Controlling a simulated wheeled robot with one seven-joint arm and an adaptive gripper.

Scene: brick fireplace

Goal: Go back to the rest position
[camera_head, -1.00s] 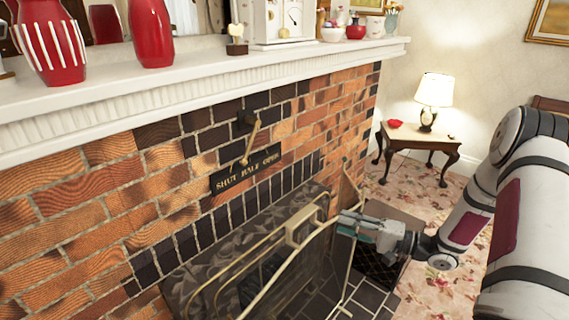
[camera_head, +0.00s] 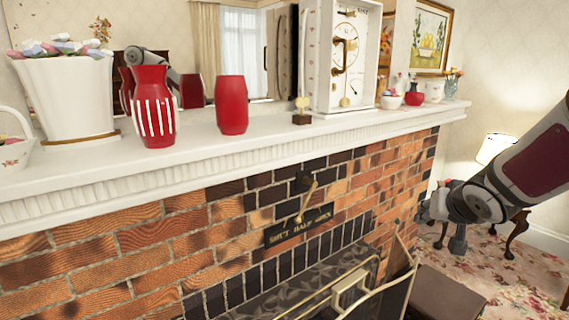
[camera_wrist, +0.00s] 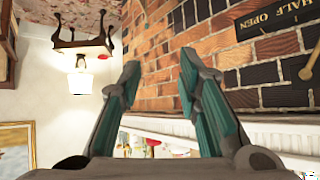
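My gripper (camera_head: 428,212) is at the right of the head view, in front of the right end of the brick fireplace (camera_head: 150,240) and below the mantel shelf (camera_head: 270,145). In the wrist view my gripper (camera_wrist: 163,85) shows two teal-padded fingers spread apart with nothing between them. Beyond the fingers are the brick face and the mantel. The wrist view looks upside down. The "shut half open" plate (camera_head: 300,225) with its brass lever (camera_head: 307,198) is on the bricks, left of my gripper and apart from it.
The mantel holds a striped red vase (camera_head: 153,105), a plain red vase (camera_head: 232,105), a white planter (camera_head: 68,98) and a clock (camera_head: 347,60). A fire screen (camera_head: 350,290) stands at the hearth. A lamp (camera_head: 495,149) is behind my arm. Flowered carpet lies at right.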

